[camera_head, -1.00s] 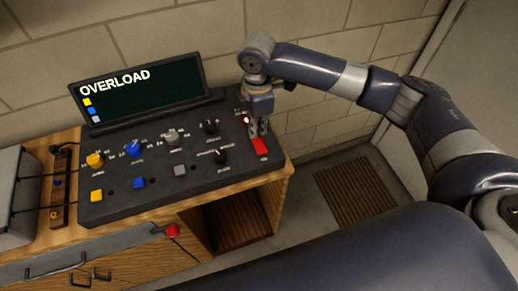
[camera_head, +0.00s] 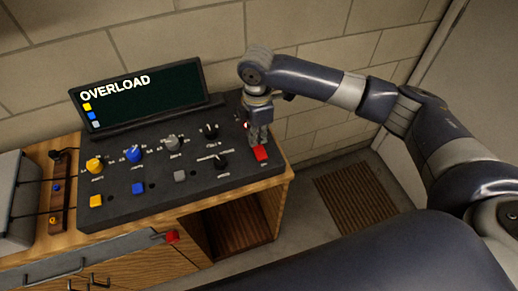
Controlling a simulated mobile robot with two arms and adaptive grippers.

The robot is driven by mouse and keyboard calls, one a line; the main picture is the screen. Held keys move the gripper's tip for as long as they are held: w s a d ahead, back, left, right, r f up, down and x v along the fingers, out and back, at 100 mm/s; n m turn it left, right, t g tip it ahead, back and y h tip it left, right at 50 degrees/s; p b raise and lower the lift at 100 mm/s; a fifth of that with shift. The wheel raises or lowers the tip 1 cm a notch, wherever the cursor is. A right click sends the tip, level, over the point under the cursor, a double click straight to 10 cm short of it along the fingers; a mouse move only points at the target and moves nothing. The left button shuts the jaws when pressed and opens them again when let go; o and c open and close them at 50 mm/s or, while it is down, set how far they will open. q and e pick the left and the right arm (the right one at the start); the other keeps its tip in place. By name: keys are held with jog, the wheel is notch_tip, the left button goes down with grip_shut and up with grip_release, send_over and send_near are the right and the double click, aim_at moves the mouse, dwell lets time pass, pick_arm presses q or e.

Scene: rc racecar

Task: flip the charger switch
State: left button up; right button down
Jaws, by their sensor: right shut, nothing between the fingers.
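The charger (camera_head: 105,184) is a dark console on the wooden cabinet, with a raised screen (camera_head: 140,93) reading "OVERLOAD" and yellow, blue and pale marks. A red switch (camera_head: 261,153) sits at the panel's right end. My right gripper (camera_head: 260,146) points down, shut and empty, with its fingertips right at the far side of the red switch. I cannot tell whether they touch it. A small red light beside the gripper is partly hidden by it. My left gripper is not in view.
The panel also carries a yellow knob (camera_head: 95,166), a blue knob (camera_head: 133,154), a grey knob (camera_head: 172,142), two black knobs and several coloured buttons. A grey box (camera_head: 15,205) stands at the left. A brick wall rises close behind the console.

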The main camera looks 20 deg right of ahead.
aim_at(258, 146)
jog(key=shift+f+b, duration=0.3)
jog(key=shift+f, duration=0.8)
dwell(1.0)
notch_tip(258, 146, up, 7)
jog(key=p, duration=0.8)
jog(key=shift+r, duration=0.1)
dwell(0.4)
